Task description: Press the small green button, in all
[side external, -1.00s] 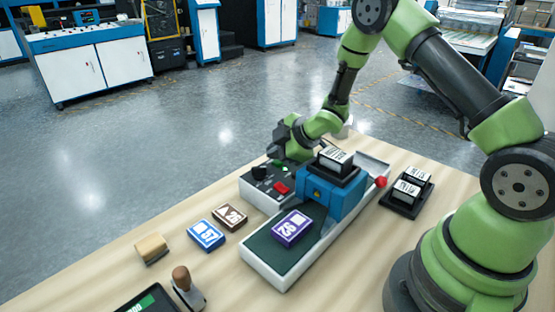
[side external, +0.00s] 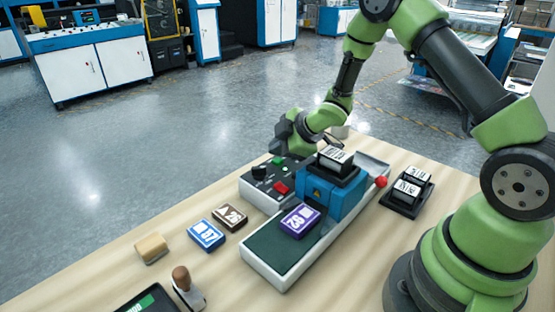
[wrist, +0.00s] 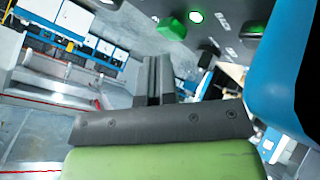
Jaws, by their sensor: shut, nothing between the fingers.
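The green button (side external: 277,160) stands on the grey control box (side external: 262,196), and it also shows at the top of the wrist view (wrist: 172,28). A small round green light (wrist: 196,17) glows beside it. My gripper (side external: 280,146) is shut and empty, just above and behind the button in the side view, apart from it. In the wrist view, my closed fingers (wrist: 154,78) lie below the button in the picture.
A black knob (side external: 259,172) and a red button (side external: 281,188) share the box. A blue press (side external: 338,196) straddles the belt (side external: 278,246), which carries a purple block (side external: 300,221). A red ball-ended knob (side external: 381,182) sticks out at right.

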